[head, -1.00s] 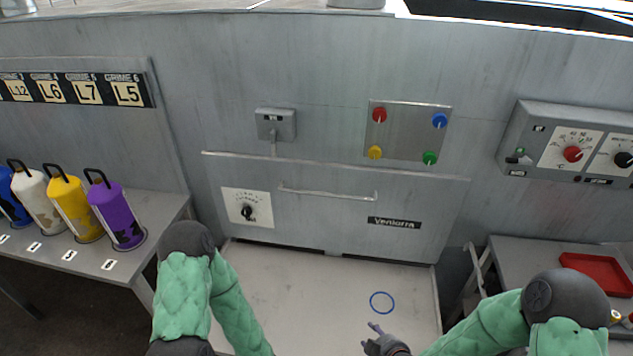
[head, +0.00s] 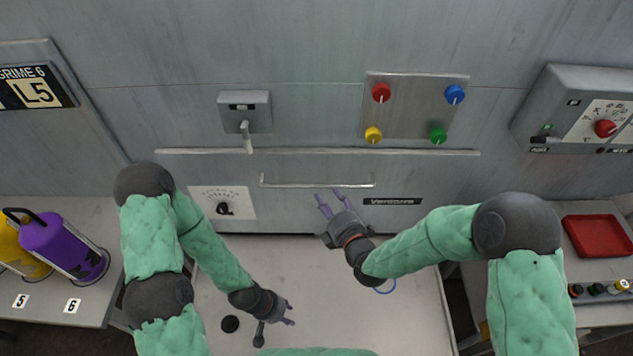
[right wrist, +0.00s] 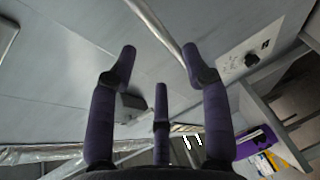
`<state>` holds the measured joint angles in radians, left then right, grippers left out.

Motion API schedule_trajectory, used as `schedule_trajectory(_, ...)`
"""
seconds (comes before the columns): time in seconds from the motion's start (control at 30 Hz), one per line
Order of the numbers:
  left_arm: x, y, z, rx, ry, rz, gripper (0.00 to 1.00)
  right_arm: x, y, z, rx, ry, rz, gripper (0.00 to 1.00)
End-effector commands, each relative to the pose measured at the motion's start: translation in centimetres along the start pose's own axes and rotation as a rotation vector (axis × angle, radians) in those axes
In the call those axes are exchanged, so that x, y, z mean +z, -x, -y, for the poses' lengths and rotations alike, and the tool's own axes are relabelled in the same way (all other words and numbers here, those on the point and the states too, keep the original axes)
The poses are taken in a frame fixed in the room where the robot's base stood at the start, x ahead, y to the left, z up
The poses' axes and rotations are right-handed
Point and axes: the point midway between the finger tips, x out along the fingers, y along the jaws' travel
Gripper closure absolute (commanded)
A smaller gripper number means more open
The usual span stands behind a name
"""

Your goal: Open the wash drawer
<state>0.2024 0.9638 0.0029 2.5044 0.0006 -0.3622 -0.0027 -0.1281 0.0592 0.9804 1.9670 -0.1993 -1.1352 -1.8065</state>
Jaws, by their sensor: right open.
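The wash drawer (head: 300,215) is a wide grey front below a pale ledge, and it looks shut. Its bar handle (head: 317,185) runs along the upper part of the front. My right gripper (head: 328,197) is open and empty just below the handle's right half, its fingers pointing up at it. In the right wrist view the handle (right wrist: 155,25) crosses beyond and between the spread fingertips (right wrist: 158,52); no contact shows. My left gripper (head: 289,313) is low over the pale floor area, away from the drawer; its finger opening is unclear.
A dial (head: 223,208) sits on the drawer's left side. A lever box (head: 244,112) and a panel with coloured knobs (head: 415,105) are above. A purple cylinder (head: 62,245) stands on the left shelf. A red tray (head: 598,236) is on the right table.

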Motion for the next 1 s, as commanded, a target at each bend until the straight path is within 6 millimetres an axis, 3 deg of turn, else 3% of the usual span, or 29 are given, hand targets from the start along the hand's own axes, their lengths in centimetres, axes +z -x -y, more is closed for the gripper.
schedule_trajectory(0.2,-0.1,-0.8,0.3,0.0,0.0,-0.001,0.6,-0.1,-4.0,0.2,-0.002,-0.001,-0.002,0.51)
schedule_trajectory(0.4,-0.1,-1.1,0.4,0.0,0.0,-0.002,0.6,-0.1,-6.6,0.2,-0.001,-0.001,-0.002,0.51)
schedule_trajectory(0.87,-0.1,-1.2,0.4,0.0,0.0,-0.002,0.6,0.0,-7.8,0.1,-0.002,-0.002,-0.001,0.51)
schedule_trajectory(1.0,-0.1,-1.2,0.4,0.0,0.0,-0.002,0.6,0.0,-7.8,0.1,-0.002,-0.002,-0.001,0.88)
